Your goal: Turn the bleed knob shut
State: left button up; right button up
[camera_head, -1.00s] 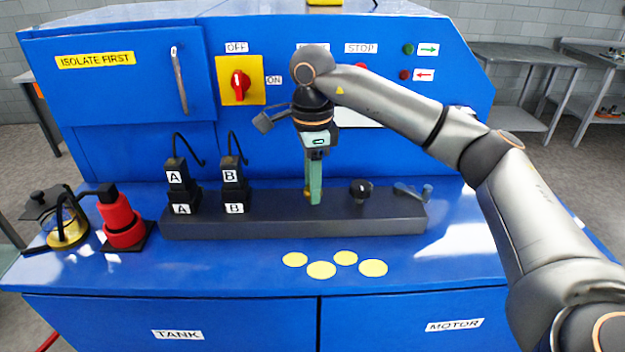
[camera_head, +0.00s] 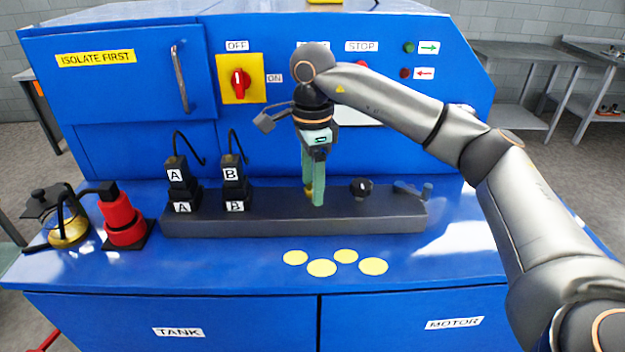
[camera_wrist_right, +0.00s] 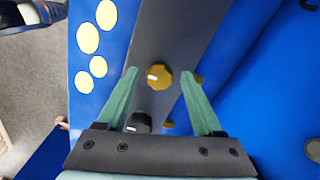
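A brass-yellow knob (camera_wrist_right: 158,76) with a white mark sits on the dark manifold block (camera_head: 270,222). In the head view it is mostly hidden by my right gripper (camera_head: 314,200). In the right wrist view my right gripper (camera_wrist_right: 158,73) is open, its green fingers on either side of the brass knob with a gap to each. A black knob (camera_head: 361,188) with a white mark stands to the right on the block and shows in the wrist view (camera_wrist_right: 138,122). No label tells which is the bleed knob. My left gripper is not in view.
Connectors A (camera_head: 182,185) and B (camera_head: 234,185) stand at the block's left end. A lever (camera_head: 412,190) is at its right end. Yellow discs (camera_head: 321,268) lie in front. A red bottle jack (camera_head: 122,220) and a glass jar (camera_head: 66,225) stand left.

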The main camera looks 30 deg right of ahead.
notch_tip(320, 180, up, 12)
jog(key=shift+r, duration=0.25)
dwell(0.6)
dwell(0.5)
